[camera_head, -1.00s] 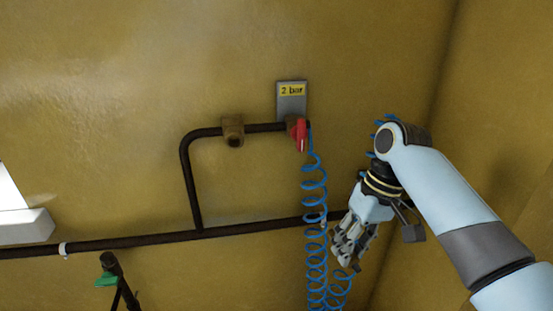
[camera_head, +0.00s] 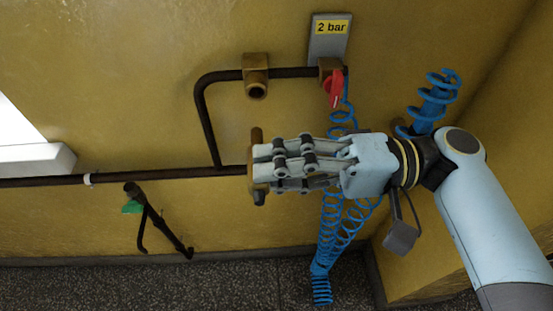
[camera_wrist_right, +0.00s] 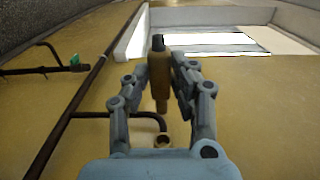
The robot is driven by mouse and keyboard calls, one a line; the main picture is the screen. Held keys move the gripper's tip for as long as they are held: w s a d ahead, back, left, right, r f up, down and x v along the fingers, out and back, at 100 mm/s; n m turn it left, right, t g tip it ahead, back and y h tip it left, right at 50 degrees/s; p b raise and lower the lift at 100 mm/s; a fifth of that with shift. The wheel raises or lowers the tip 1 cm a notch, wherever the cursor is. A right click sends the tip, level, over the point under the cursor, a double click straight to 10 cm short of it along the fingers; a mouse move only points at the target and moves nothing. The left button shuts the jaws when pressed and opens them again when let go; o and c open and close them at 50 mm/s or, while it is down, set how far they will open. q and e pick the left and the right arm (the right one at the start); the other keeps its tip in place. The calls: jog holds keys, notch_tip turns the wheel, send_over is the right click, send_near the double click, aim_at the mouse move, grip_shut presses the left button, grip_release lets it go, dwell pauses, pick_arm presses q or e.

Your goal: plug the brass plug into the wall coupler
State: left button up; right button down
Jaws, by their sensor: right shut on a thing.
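The brass plug (camera_head: 256,138) is held upright in my right gripper (camera_head: 264,165), its narrow end up and its dark end below the fingers. It also shows in the right wrist view (camera_wrist_right: 160,78) between the two fingers (camera_wrist_right: 160,62). The fingers point left in the head view and hide the plug's middle. The wall coupler (camera_head: 256,72) is a brass block on the dark pipe with a round opening at its lower front. In the head view it appears directly above the plug, apart from it; the right wrist view shows it too (camera_wrist_right: 163,141). My left gripper is out of view.
A red valve handle (camera_head: 334,90) sits right of the coupler, under the "2 bar" plate (camera_head: 330,38). A blue coiled hose (camera_head: 330,225) hangs behind my right arm, with another coil (camera_head: 435,100) above my wrist.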

pick_arm(q)
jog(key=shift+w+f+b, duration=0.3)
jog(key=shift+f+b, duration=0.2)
jog(key=shift+b, duration=0.05)
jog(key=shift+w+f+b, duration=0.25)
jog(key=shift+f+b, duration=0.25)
jog(key=shift+b, duration=0.05)
pick_arm(e)
jog(key=w, duration=0.6)
jog(key=shift+d, duration=0.1)
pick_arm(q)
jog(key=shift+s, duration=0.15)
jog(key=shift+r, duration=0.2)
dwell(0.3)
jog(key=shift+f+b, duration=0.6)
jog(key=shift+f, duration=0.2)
pick_arm(e)
jog(key=shift+w, duration=1.45)
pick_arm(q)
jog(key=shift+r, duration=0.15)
pick_arm(e)
jog(key=shift+s, duration=0.2)
pick_arm(q)
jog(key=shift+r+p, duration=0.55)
jog(key=shift+p, duration=0.15)
pick_arm(e)
jog(key=shift+s, duration=1.05)
